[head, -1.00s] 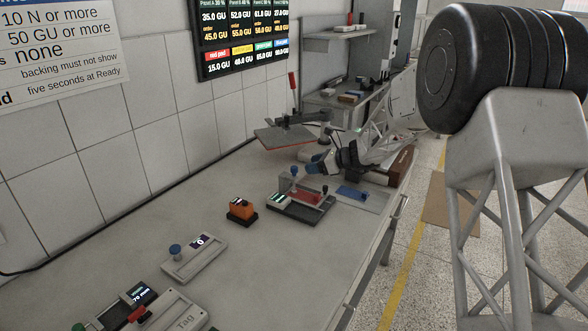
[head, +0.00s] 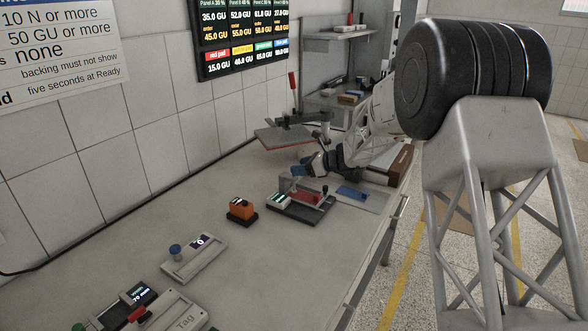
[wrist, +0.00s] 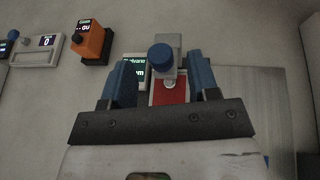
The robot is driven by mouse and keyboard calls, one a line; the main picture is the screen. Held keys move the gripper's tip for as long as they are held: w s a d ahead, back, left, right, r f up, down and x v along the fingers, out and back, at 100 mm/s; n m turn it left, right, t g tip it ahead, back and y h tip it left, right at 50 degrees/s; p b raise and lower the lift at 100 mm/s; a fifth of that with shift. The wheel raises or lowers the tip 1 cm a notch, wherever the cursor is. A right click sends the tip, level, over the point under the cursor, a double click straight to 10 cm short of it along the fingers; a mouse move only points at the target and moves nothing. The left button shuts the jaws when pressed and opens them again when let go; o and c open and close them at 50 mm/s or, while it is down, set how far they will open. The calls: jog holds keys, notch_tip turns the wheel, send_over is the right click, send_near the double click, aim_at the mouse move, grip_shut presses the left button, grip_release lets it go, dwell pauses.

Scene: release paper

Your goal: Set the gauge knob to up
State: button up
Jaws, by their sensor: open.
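A blue round knob (wrist: 161,57) stands on a grey upright part of a dark-based fixture with a red pad (wrist: 170,90). In the head view the fixture (head: 301,207) sits mid-bench, with its blue knob (head: 297,171) close to my gripper (head: 311,165). In the wrist view my gripper (wrist: 162,65) is open, with one blue finger on each side of the knob and visible gaps. I cannot tell the fingers' height relative to the knob. A label beside the pad is partly hidden by the left finger.
An orange meter (head: 241,209) stands left of the fixture. A grey box with a "0" display (head: 200,241) and its own blue knob (head: 175,250) is nearer. A blue piece (head: 352,192) lies to the right. A press with a red handle (head: 292,90) stands behind.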

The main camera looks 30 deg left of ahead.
jog(key=shift+x, duration=1.85)
jog(key=shift+c, duration=0.5)
jog(key=shift+r, duration=0.1)
grip_shut()
